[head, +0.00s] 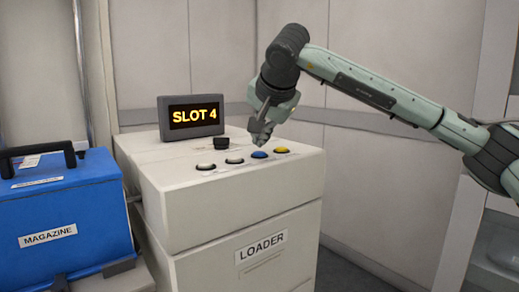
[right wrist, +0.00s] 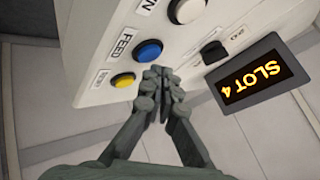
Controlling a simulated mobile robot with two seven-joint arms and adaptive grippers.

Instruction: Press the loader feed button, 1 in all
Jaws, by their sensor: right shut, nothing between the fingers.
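The loader (head: 190,207) is a white cabinet with a row of buttons on its sloped top. The blue button (head: 259,155) shows in the head view and also in the right wrist view (right wrist: 148,51), where its label reads FEED. My right gripper (head: 261,140) is shut and empty, with its fingertips close above the blue button. In the right wrist view its fingertips (right wrist: 157,73) appear just beside the blue button's edge. I cannot tell whether they touch it. My left gripper is not in view.
A black knob (head: 221,143) and a display reading SLOT 4 (head: 191,116) stand behind. A blue magazine box (head: 70,218) stands at the left.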

